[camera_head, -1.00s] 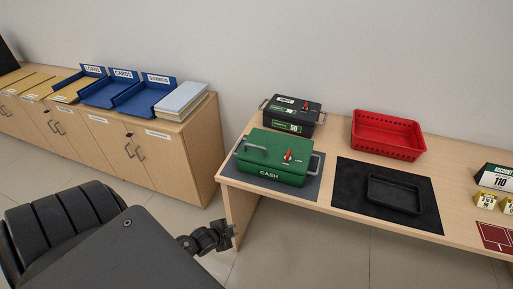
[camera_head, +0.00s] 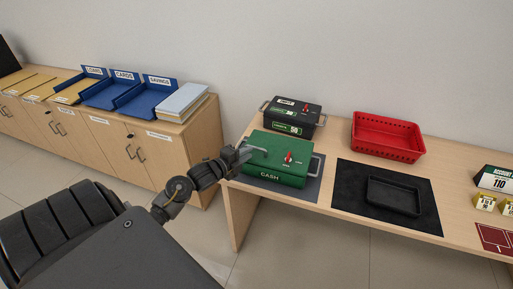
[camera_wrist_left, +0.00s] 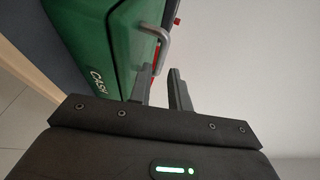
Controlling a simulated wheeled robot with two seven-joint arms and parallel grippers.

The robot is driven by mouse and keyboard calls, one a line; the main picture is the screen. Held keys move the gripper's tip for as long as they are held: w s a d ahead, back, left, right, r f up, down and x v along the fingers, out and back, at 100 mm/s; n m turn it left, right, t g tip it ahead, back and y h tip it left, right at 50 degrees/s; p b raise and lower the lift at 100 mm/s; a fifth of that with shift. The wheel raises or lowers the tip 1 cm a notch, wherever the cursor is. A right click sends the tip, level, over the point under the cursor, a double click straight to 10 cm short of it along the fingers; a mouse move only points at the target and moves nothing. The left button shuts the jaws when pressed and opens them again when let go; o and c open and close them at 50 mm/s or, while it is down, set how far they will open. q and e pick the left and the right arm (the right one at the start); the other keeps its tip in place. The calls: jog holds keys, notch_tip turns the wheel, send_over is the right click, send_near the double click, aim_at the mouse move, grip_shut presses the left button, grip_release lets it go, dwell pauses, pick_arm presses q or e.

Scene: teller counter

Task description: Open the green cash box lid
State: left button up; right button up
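The green cash box (camera_head: 275,172) stands on a grey mat at the left end of the counter, its lid closed. A red knob (camera_head: 288,158) sits on the lid, and a grey handle (camera_head: 255,150) is at the lid's left side. My left gripper (camera_head: 241,156) is at the box's left edge, close to the handle. In the left wrist view its two fingers (camera_wrist_left: 162,90) are apart, with the handle (camera_wrist_left: 163,45) just beyond the fingertips; I cannot tell whether they touch. The green box (camera_wrist_left: 105,35) fills the upper left there. My right gripper is not in view.
A black box (camera_head: 292,116) stands behind the green one. A red basket (camera_head: 387,136) and a black tray (camera_head: 394,195) on a dark mat are to the right. Blue trays (camera_head: 145,98) stand on the cabinet at left. Bare counter (camera_head: 330,150) lies between box and basket.

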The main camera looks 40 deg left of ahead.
aim_at(256, 148)
pick_arm(q)
jog(key=x, duration=0.6)
jog(key=shift+p, duration=0.35)
grip_shut()
